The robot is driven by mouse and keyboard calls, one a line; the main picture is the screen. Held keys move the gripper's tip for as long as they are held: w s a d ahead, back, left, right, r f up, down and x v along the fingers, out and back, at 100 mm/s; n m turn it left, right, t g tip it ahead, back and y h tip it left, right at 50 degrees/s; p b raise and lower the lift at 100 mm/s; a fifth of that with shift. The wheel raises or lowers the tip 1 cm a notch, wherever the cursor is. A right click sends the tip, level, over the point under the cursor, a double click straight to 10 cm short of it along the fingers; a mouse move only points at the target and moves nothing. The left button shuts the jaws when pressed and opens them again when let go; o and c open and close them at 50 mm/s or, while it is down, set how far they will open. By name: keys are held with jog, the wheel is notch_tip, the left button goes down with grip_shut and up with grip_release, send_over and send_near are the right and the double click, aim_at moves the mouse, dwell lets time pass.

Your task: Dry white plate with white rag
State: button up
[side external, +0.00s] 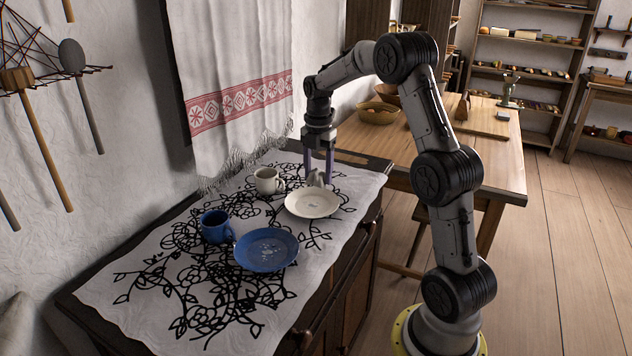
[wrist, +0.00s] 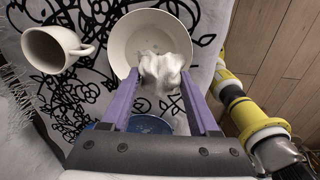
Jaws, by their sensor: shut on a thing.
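The white plate (side external: 312,206) lies on the patterned cloth, and its upper part shows in the wrist view (wrist: 135,28). The white rag (wrist: 162,66) is a crumpled bundle between the purple fingers of my gripper (wrist: 161,76). In the side view my gripper (side external: 318,166) points down at the far edge of the plate, with the rag (side external: 315,179) under its fingertips. The rag overlaps the plate's rim in both views. I cannot tell whether it presses on the plate.
A white mug (side external: 268,181) stands left of the white plate. A blue mug (side external: 216,227) and a blue plate (side external: 266,249) lie nearer the front. A fringed towel (side external: 240,75) hangs behind the cabinet. The front of the patterned cloth (side external: 120,290) is clear.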

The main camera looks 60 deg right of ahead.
send_over(317, 206)
jog(key=shift+s+f, duration=0.2)
jog(key=shift+f, duration=2.5)
notch_tip(317, 206, down, 3)
jog(key=shift+w+r, duration=0.2)
jog(key=shift+w, duration=0.4)
jog(key=shift+c, duration=0.6)
jog(key=shift+w+a, duration=0.15)
jog(key=shift+w, duration=1.15)
jog(key=shift+s+d, duration=0.2)
jog(key=shift+s, duration=1.6)
jog(key=shift+s+r, duration=0.15)
jog(key=shift+r, duration=3.95)
